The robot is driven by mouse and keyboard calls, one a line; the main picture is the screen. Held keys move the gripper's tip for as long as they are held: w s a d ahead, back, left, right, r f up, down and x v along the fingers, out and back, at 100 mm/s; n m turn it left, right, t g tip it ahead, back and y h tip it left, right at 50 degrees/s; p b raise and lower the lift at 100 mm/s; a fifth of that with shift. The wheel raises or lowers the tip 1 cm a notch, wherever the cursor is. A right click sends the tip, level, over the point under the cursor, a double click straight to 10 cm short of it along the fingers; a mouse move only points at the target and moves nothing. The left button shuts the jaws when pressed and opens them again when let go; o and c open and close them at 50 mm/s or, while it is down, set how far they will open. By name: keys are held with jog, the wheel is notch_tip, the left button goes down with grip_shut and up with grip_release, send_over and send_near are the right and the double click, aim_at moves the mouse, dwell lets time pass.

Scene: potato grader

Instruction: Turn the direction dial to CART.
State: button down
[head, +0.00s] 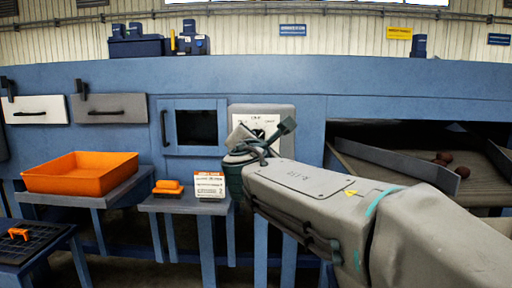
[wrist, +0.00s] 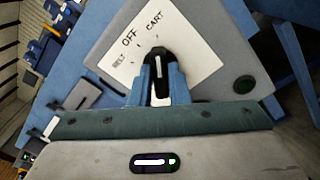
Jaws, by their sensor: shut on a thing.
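The direction dial (wrist: 158,68) is a black knob with a white line, on a white plate (wrist: 190,57) lettered BELT, OFF and CART. In the wrist view the two blue fingers of my gripper (wrist: 161,82) stand on either side of the knob and are shut on it. The white line runs nearly upright in that view, roughly toward the CART lettering (wrist: 155,20). In the head view the dial's panel (head: 283,112) is on the blue machine front, and my gripper (head: 262,136) is against it, hiding most of the dial.
A dark round button (wrist: 243,84) is on the same panel. In the head view, an orange tray (head: 80,176), a small labelled box (head: 209,186) and a dark window opening (head: 196,127) lie to the left. A chute with several potatoes (head: 446,160) is at right.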

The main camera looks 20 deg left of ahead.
dwell(0.3)
jog(key=c, duration=1.4)
grip_release()
jog(key=shift+a, duration=0.1)
jog(key=shift+s, duration=0.15)
jog(key=v, duration=1.3)
jog(key=shift+s+d, duration=0.2)
jog(key=shift+s, duration=0.05)
jog(key=shift+d, duration=0.1)
